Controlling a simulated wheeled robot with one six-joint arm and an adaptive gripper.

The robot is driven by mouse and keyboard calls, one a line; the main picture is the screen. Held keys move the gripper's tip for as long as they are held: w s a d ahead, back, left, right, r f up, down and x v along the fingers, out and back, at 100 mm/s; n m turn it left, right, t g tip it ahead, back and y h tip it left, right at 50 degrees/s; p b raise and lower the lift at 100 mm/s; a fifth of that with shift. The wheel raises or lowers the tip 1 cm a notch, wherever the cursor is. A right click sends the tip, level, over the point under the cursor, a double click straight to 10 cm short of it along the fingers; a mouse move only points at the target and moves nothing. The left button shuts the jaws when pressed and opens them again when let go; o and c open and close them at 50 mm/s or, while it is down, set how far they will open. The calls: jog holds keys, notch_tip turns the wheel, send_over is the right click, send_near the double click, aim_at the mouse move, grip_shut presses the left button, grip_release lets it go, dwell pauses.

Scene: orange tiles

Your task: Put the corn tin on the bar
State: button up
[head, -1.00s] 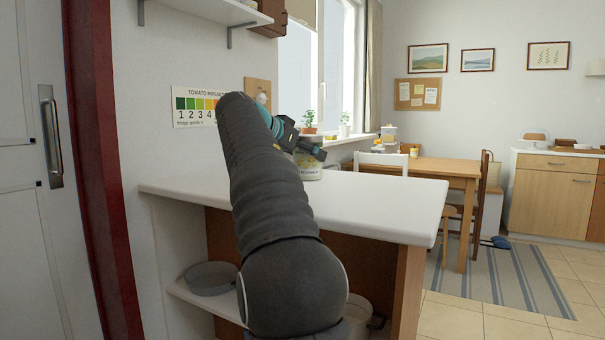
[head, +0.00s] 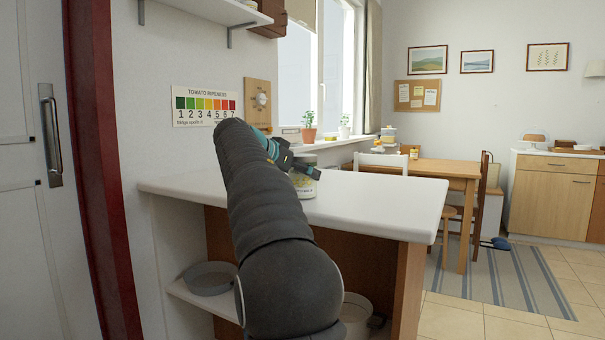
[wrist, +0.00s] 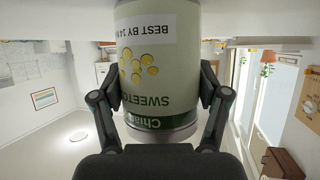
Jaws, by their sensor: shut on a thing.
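The corn tin (wrist: 160,75) is held between the two fingers of my gripper (wrist: 160,95) in the wrist view. Its label reads "SWEETC…" with yellow kernels and a "BEST BY" strip, and it appears upside down in that picture. In the head view the tin (head: 304,184) shows partly behind my arm and gripper (head: 303,163), upright and at the white bar top (head: 375,196). I cannot tell for sure whether its base touches the bar surface.
The bar's right side is clear. A wall poster (head: 206,106) and a wooden board (head: 258,100) hang behind the bar. Potted plants (head: 309,127) stand on the windowsill. A grey pan (head: 210,278) and a white bucket (head: 354,315) sit beneath the bar top.

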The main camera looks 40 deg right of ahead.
jog(key=o, duration=1.8)
jog(key=shift+f, duration=0.1)
jog(key=shift+c, duration=0.2)
jog(key=shift+r, duration=0.2)
jog(key=v, duration=1.2)
jog(key=shift+p, duration=0.45)
jog(key=s+a+f+n+t+y, duration=0.1)
jog(key=s+a+f+n+y, duration=0.3)
jog(key=s+a+f, duration=0.4)
jog(key=s+a+f+n+t+y, duration=0.1)
jog(key=s+a+f+n+y, duration=0.3)
jog(key=f, duration=1.1)
jog(key=s+a+f+n+t+y, duration=0.2)
jog(key=s+a+f+n+y, duration=0.2)
jog(key=s+a+f+n, duration=0.4)
jog(key=s+a+f, duration=0.4)
jog(key=s+a, duration=0.1)
jog(key=s, duration=0.4)
jog(key=shift+a+f+n+y, duration=0.3)
jog(key=shift+a+y, duration=0.1)
